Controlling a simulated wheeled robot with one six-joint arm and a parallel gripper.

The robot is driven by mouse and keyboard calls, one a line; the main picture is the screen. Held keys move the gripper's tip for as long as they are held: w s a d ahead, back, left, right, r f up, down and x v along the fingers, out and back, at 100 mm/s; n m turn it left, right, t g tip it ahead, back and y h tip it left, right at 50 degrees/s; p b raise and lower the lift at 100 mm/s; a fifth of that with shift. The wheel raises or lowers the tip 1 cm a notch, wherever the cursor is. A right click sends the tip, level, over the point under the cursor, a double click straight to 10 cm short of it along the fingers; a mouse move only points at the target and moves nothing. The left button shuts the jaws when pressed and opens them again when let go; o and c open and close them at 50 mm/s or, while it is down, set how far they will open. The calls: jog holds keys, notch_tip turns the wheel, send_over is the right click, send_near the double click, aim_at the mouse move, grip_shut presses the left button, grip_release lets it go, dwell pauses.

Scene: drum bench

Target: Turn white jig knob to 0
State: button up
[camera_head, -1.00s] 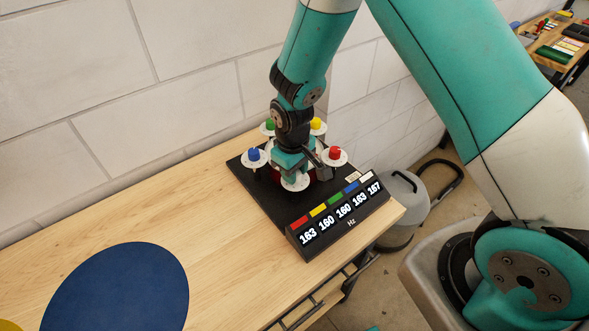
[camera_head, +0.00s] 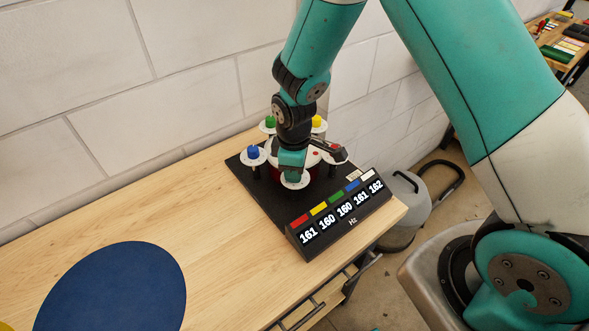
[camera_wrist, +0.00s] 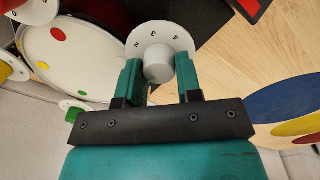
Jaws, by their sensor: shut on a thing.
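The white jig knob (camera_wrist: 159,67) stands on a white dial disc (camera_wrist: 162,37) with small dark marks, too small to read for certain. In the wrist view my gripper (camera_wrist: 160,75) has one teal finger on each side of the knob and is shut on it. In the head view my gripper (camera_head: 292,163) covers the knob, and only the front of its dial disc (camera_head: 295,182) shows. The jig's display (camera_head: 342,216) reads 161 under red, 160 under yellow, 160 under green, 161 under blue and 162 under white.
Blue (camera_head: 253,152), green (camera_head: 270,122) and yellow (camera_head: 317,121) knobs stand around the drum (camera_wrist: 72,52), close to my gripper. My wrist largely covers the red knob's place. A white wall is behind. The wooden bench (camera_head: 180,205) is clear between the jig and a blue disc (camera_head: 115,290).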

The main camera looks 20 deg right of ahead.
jog(key=shift+n, duration=1.1)
jog(key=o, duration=0.9)
jog(key=shift+o, duration=0.2)
notch_tip(320, 180, up, 18)
jog(key=b, duration=0.3)
jog(key=shift+s+a+f, duration=0.15)
jog(key=shift+s+f, duration=0.1)
jog(key=shift+s, duration=0.15)
jog(key=s+a+r+m+y, duration=0.2)
jog(key=s+m, duration=0.1)
jog(key=s, duration=0.7)
jog(key=s+a+r+m+y, duration=0.2)
jog(key=s+m, duration=0.1)
jog(key=s, duration=0.8)
jog(key=shift+r+m, duration=0.3)
jog(key=shift+r, duration=0.1)
